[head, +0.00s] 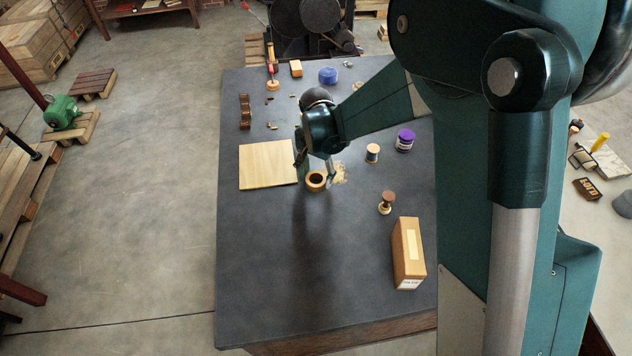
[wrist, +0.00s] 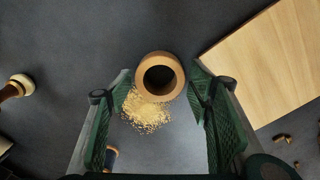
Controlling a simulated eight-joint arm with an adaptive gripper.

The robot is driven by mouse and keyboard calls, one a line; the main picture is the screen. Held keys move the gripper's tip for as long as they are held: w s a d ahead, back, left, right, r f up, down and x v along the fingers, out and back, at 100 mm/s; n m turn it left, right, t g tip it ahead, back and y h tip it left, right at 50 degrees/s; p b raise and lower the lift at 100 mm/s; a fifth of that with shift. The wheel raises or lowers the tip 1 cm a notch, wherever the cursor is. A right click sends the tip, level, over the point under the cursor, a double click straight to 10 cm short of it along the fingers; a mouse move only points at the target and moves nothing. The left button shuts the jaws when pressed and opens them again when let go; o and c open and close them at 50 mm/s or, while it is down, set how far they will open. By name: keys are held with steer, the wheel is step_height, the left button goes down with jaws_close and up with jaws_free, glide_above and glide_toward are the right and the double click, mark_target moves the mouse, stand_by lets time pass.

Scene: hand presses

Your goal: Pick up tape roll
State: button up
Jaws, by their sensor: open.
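The tape roll (head: 316,180) is a tan ring with a dark hole on the dark table (head: 260,260). In the wrist view the tape roll (wrist: 160,76) sits at the upper middle, between and slightly beyond the fingertips. My gripper (head: 315,168) is open right at the roll. In the wrist view the fingers of my gripper (wrist: 162,88) stand on both sides of the roll, with a visible gap on each side. Nothing is held.
A pale wooden board (head: 268,164) lies close beside the roll. Yellowish crumbs (wrist: 147,112) lie next to it. A thread spool (head: 373,153), a purple-lidded jar (head: 405,140), a wooden stamp (head: 386,203) and a cardboard box (head: 408,252) stand to the right. The table's near left is clear.

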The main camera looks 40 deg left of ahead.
steer(key=shift+f, duration=0.85)
steer(key=shift+c, duration=0.4)
steer(key=c, duration=0.6)
